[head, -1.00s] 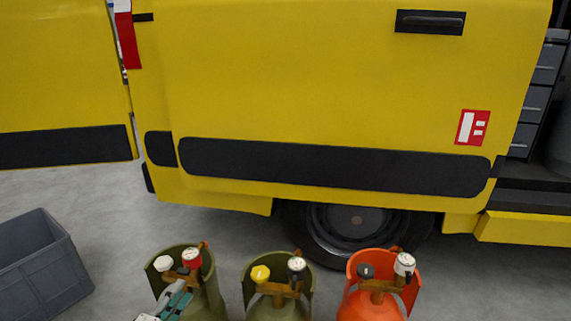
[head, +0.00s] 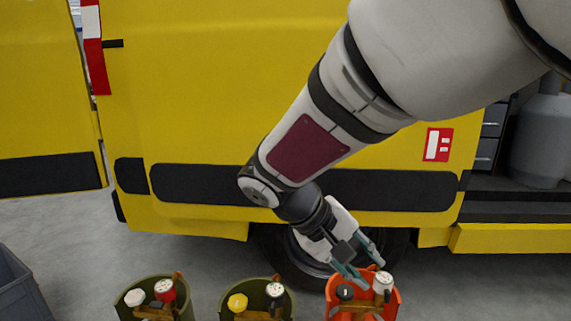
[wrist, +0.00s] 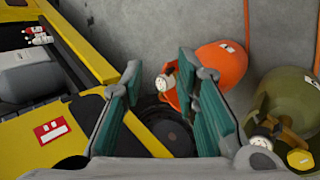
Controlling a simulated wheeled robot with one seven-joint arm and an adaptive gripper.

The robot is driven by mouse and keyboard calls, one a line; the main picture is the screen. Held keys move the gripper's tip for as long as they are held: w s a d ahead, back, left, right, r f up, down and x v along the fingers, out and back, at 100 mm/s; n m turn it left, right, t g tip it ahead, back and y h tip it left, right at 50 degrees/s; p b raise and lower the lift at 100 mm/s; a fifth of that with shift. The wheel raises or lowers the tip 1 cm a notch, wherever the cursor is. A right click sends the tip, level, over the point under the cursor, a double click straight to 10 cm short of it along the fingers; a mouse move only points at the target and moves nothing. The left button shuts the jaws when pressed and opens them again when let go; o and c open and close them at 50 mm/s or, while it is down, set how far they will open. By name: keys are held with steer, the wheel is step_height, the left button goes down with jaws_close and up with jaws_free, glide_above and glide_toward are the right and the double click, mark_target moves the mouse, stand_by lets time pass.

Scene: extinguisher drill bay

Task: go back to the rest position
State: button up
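My gripper (head: 364,270) is at the end of my arm, which reaches down from the upper right in the head view. Its teal-padded fingers are spread apart with nothing between them, and it also shows open in the wrist view (wrist: 163,98). In the head view it overlaps the top of the orange cylinder (head: 335,288). In the wrist view that cylinder (wrist: 222,62) lies beyond the fingers, its gauge showing between them. I cannot tell how far apart they are.
Two olive cylinders (head: 184,307) (head: 227,305) stand left of the orange one. A grey crate (head: 14,290) is at the far left. Behind them is a yellow van (head: 200,100) with an open bay at right holding a grey tank (head: 541,140).

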steer(key=s+d+r+m+g+y, duration=0.1)
steer(key=s+d+r+y, duration=0.1)
steer(key=s+d, duration=0.35)
steer(key=s+d+r+m+g+y, duration=0.1)
steer(key=s+d+r+y, duration=0.1)
steer(key=s, duration=0.7)
steer(key=s+a+f+m+t+y, duration=0.15)
steer(key=s+y, duration=0.25)
steer(key=s, duration=0.9)
step_height(320, 180, up, 37)
steer(key=t+p, duration=0.3)
steer(key=p, duration=3.2)
steer(key=shift+w, duration=0.2)
steer(key=shift+t, duration=0.25)
